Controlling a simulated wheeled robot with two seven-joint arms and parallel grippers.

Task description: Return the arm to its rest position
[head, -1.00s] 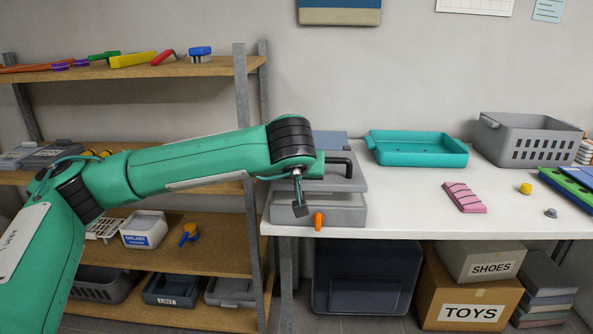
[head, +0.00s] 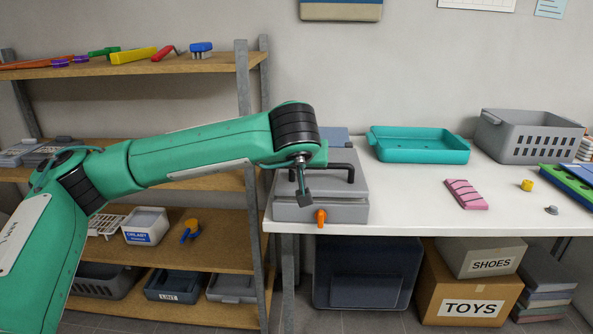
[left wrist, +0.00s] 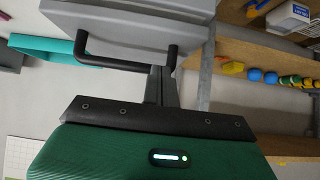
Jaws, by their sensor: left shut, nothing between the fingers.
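My left arm reaches in from the left in the head view. Its gripper (head: 306,199) points down, shut and empty, in front of the left part of a grey lidded case (head: 348,211). The case sits at the table's left end, with a black bar handle (head: 351,172) on its lid and an orange catch (head: 320,217) at the front. The lid looks down on the base. In the left wrist view the dark fingers (left wrist: 160,86) are together, close to the handle (left wrist: 98,61); contact cannot be told. My right gripper is not in view.
A white table (head: 415,205) carries a teal tray (head: 420,157), a grey basket (head: 530,150), a pink slotted block (head: 466,195) and small items. Wooden shelves (head: 200,217) with a metal post (head: 250,170) stand behind and left of my arm. Boxes sit under the table.

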